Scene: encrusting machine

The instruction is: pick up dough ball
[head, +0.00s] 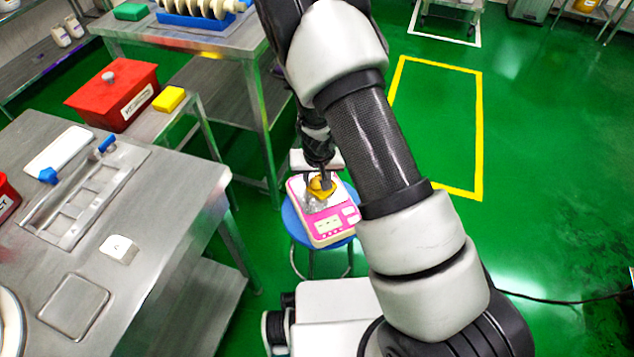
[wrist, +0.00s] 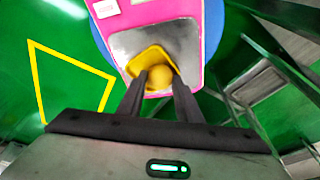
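A yellow-orange dough ball (wrist: 161,77) sits in a small yellow holder (wrist: 150,57) on the scale's metal plate in the wrist view. My gripper (wrist: 161,84) has its two dark fingers on either side of the ball. The fingers stand apart, but I cannot tell whether they press on the ball. In the head view my gripper reaches down onto the pink and white scale (head: 328,232). The yellow holder (head: 321,187) shows at the fingertips there, with the ball hard to make out.
The scale stands on a round blue stool (head: 294,226). A steel table (head: 170,225) at the left holds a moulding tray and a white block. A red box (head: 113,94) and a yellow sponge (head: 169,99) sit behind it. Green floor is open at the right.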

